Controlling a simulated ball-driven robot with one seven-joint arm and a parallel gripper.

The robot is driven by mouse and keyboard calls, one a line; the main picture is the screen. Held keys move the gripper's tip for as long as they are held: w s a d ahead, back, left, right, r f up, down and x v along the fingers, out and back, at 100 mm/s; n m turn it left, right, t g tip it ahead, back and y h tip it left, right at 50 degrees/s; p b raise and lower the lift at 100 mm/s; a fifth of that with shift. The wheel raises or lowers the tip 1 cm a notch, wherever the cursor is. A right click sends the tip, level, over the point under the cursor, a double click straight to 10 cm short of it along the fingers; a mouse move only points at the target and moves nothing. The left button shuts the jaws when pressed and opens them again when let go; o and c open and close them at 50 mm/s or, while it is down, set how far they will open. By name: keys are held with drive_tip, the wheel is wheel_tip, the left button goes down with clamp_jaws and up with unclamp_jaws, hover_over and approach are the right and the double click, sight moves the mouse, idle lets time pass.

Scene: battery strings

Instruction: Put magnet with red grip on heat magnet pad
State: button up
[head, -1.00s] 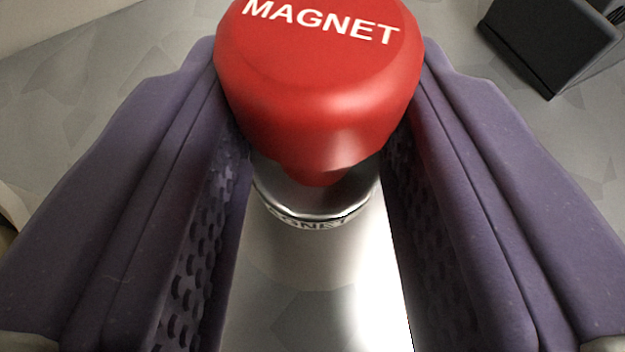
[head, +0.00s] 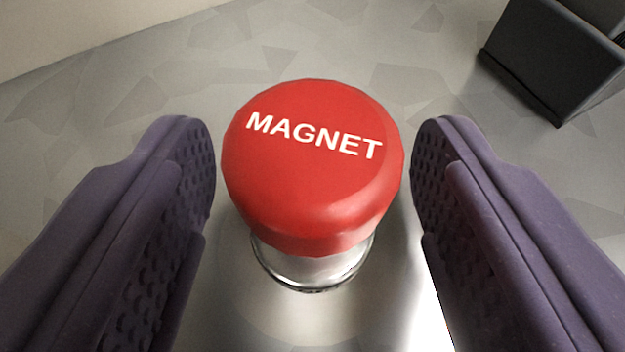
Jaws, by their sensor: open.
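The magnet with red grip (head: 312,175) stands upright on a shiny metal surface, the heat magnet pad as far as I can tell (head: 255,320). Its red cap carries the white word MAGNET, and its silver base shows below the cap. My gripper (head: 313,170) is open, with one purple finger on each side of the magnet. A gap shows between each finger and the red cap. The underside of the magnet is hidden, so its contact with the surface cannot be seen fully.
A dark box-like holder (head: 560,60) stands at the top right. The grey patterned tabletop (head: 330,45) behind the magnet is clear. A pale wall or edge runs along the top left.

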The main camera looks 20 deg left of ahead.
drive_tip(key=v, duration=1.2)
